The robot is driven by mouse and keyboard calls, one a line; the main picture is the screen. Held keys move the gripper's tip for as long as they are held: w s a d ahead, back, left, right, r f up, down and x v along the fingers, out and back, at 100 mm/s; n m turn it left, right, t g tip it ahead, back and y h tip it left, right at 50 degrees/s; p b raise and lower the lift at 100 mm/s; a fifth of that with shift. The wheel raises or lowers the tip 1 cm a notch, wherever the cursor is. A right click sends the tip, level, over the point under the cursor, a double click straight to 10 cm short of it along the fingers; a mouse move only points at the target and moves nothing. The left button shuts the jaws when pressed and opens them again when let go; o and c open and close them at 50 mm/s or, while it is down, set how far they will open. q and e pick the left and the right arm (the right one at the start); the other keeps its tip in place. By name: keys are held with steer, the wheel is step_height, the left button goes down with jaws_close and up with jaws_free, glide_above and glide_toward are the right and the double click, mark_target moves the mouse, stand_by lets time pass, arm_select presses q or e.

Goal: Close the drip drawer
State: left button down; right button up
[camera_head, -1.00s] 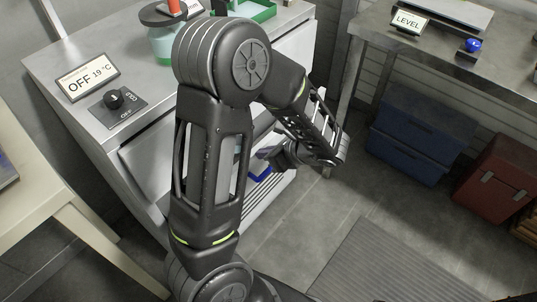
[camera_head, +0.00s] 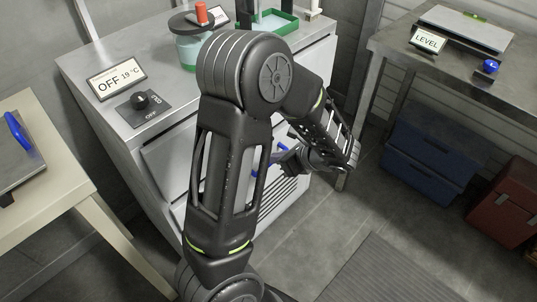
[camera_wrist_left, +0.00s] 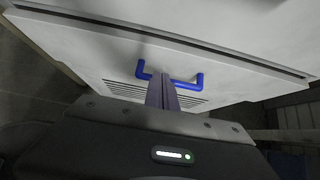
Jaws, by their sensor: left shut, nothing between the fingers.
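The drip drawer is on the front of the white cabinet, its pale front (camera_wrist_left: 130,50) showing in the left wrist view. Its blue handle (camera_wrist_left: 198,82) crosses the middle of that view, and a bit of the handle (camera_head: 262,173) shows behind my arm in the head view. My left gripper (camera_wrist_left: 162,80) is shut and empty, with its fingertips at the handle bar; I cannot tell if they touch it. In the head view my left gripper (camera_head: 282,156) is low before the cabinet front, partly hidden by my arm. How far the drawer stands out is unclear.
The cabinet top (camera_head: 120,70) bears an "OFF 19 °C" sign (camera_head: 116,82), a dark knob (camera_head: 140,100) and a flask (camera_head: 190,50). A metal table (camera_head: 395,50) stands at right, with blue (camera_head: 430,145) and red boxes (camera_head: 505,200) below. A pale table (camera_head: 60,190) is at left.

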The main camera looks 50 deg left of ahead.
arm_select(q)
steer(key=p+v, duration=0.1)
steer(key=v, duration=0.7)
steer(key=s+d+f+n+t+h, duration=0.1)
steer(key=d+f+n+h, duration=0.45)
steer(key=d+f, duration=0.55)
steer(key=s+d+f+n+t+h, duration=0.1)
steer(key=d+f+n+h, duration=0.5)
steer(key=d, duration=0.9)
steer(key=s+d+f+n+h, duration=0.1)
steer(key=s+f+n+h, duration=0.1)
steer(key=s+f+n, duration=0.7)
step_height(320, 180, up, 11)
steer(key=s+p, duration=0.1)
steer(key=p, duration=1.1)
steer(key=shift+s+m+g, duration=0.2)
steer(key=shift+m+g, duration=0.2)
steer(key=shift+m, duration=0.05)
